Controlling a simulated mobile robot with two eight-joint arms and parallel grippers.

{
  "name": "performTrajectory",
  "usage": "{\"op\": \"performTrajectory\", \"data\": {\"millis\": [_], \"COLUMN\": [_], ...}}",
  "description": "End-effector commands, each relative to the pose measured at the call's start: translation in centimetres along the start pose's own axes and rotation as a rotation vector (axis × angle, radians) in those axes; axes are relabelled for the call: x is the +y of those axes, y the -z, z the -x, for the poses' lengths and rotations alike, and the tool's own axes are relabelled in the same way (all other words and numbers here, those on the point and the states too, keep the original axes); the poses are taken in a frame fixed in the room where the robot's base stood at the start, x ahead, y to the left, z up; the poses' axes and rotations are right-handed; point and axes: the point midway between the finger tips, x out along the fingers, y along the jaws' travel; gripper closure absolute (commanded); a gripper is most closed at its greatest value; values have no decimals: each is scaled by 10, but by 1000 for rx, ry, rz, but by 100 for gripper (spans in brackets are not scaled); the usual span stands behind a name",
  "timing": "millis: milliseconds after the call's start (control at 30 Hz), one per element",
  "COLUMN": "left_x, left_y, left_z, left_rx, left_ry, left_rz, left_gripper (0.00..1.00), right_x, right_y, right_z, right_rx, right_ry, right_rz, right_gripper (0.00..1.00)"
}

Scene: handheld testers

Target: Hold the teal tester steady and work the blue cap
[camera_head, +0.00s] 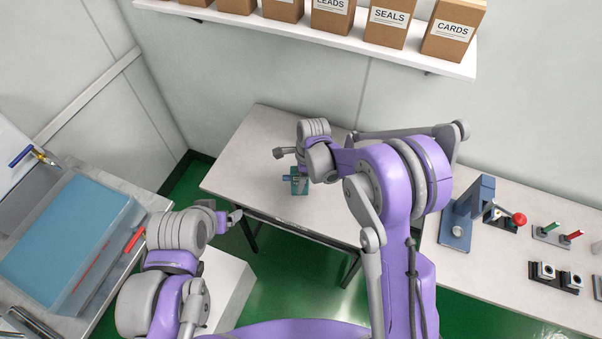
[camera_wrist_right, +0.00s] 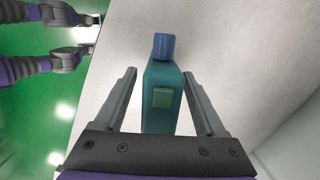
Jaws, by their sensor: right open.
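The teal tester (camera_head: 300,187) is on the small table (camera_head: 240,160), partly covered by my right wrist in the head view. In the right wrist view the teal tester (camera_wrist_right: 160,120) lies between the fingers of my right gripper (camera_wrist_right: 160,73), with a lighter green square on its face. The blue cap (camera_wrist_right: 164,46) is at its far end, beyond the fingertips. My right gripper is open, with a clear gap on the left and a narrower one on the right. My left gripper (camera_head: 235,217) is off the table's front edge, apart from the tester; its finger gap is unclear.
A bench on the right carries a blue press-like stand (camera_head: 462,228), a red-knobbed lever (camera_head: 518,219) and small fixtures. A blue-topped bin (camera_head: 65,240) stands at left. A shelf (camera_head: 300,30) with labelled boxes hangs above. The small table is otherwise clear.

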Motion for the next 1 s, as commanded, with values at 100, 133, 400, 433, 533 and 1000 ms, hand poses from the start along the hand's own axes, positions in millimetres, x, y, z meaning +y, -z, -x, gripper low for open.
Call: {"op": "performTrajectory", "data": {"millis": [100, 133, 400, 433, 533, 1000], "left_x": [0, 0, 0, 0, 0, 0], "left_y": [0, 0, 0, 0, 0, 0], "left_z": [0, 0, 0, 0, 0, 0], "left_rx": [0, 0, 0, 0, 0, 0], "left_ry": [0, 0, 0, 0, 0, 0], "left_rz": [0, 0, 0, 0, 0, 0], "left_gripper": [15, 15, 15, 15, 15, 15], "right_x": [0, 0, 0, 0, 0, 0], "right_y": [0, 0, 0, 0, 0, 0], "right_z": [-1, -1, 0, 0, 0, 0], "right_rx": [0, 0, 0, 0, 0, 0], "right_ry": [0, 0, 0, 0, 0, 0], "right_rz": [0, 0, 0, 0, 0, 0], "right_gripper": [28, 28, 60, 65, 83, 100]}}
